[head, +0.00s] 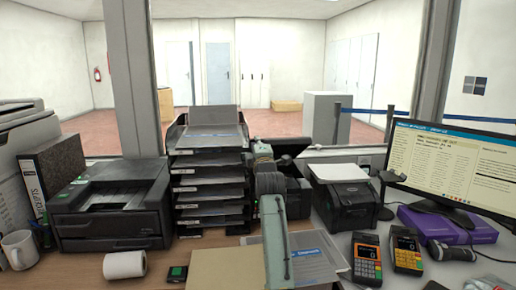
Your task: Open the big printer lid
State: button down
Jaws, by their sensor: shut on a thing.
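A black desktop printer (110,210) stands at the left of the counter, and its top looks closed. A larger pale grey machine (20,135) is cut off by the left edge. A small black printer with a white top (345,195) stands right of centre. I cannot tell for certain which of these is the big printer.
A black tray stack (210,185) stands beside the black printer. A binder (55,170), a mug (20,250) and a paper roll (125,265) are at left. Two card terminals (366,258) (406,252), a purple box (450,226) and a monitor (455,165) crowd the right.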

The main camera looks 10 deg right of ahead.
jog(key=shift+s+r, duration=0.1)
jog(key=shift+r, duration=0.1)
jog(key=c, duration=1.8)
grip_release()
jog(key=shift+o, duration=0.2)
jog(key=shift+f, duration=0.1)
jog(key=s+f, duration=0.2)
jog(key=s, duration=0.9)
jog(key=shift+s, duration=0.4)
